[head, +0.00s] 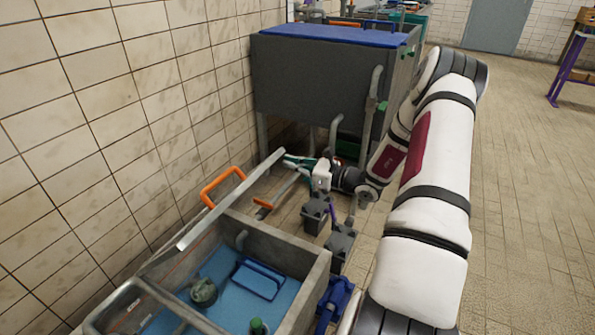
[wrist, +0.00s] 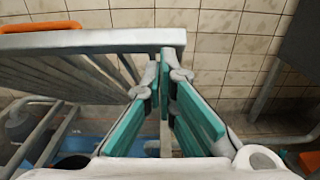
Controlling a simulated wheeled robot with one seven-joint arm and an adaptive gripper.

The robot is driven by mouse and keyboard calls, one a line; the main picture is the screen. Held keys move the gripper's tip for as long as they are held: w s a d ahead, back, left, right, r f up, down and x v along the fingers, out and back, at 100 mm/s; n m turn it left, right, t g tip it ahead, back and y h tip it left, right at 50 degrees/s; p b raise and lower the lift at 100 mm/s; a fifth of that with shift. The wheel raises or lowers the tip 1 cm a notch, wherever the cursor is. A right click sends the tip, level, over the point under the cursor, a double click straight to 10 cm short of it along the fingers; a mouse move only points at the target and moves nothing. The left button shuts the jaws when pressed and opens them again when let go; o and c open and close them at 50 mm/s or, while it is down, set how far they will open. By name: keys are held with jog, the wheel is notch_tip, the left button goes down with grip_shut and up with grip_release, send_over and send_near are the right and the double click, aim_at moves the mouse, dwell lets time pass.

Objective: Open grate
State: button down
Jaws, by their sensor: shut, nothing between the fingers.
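The grate (head: 228,203) is a grey metal panel seen nearly edge-on in the head view, raised at a slant above the open tank beside the wall. Its orange handle (head: 222,187) sticks up on the wall side. In the wrist view the grate's rim (wrist: 90,40) crosses the upper left, with slanting bars below it and part of the orange handle (wrist: 38,27) above. My gripper (head: 290,157), with teal finger pads, is at the grate's far end. In the wrist view its fingertips (wrist: 166,72) are together and overlap the rim's right end; contact cannot be told.
The grey tank (head: 300,255) has a blue bottom, with a blue handle-like part (head: 258,278) and a dark green fitting (head: 204,291) inside. Dark boxy fittings (head: 340,242) stand beside it. A large grey cabinet (head: 310,85) stands behind. Open tiled floor lies to the right.

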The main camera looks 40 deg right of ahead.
jog(key=shift+r, duration=0.1)
jog(key=w+a+r+g+p, duration=0.1)
jog(key=w+a+r+p, duration=0.2)
jog(key=w+r, duration=0.4)
jog(key=w+a+r+g+h+p, duration=0.1)
jog(key=w+r+p, duration=0.4)
jog(key=w, duration=0.7)
jog(key=a+r+g, duration=0.1)
jog(key=a+r, duration=0.1)
jog(key=shift+a+g+p, duration=0.3)
jog(key=shift+a+p, duration=0.05)
jog(key=shift+a, duration=0.05)
jog(key=shift+s, duration=0.1)
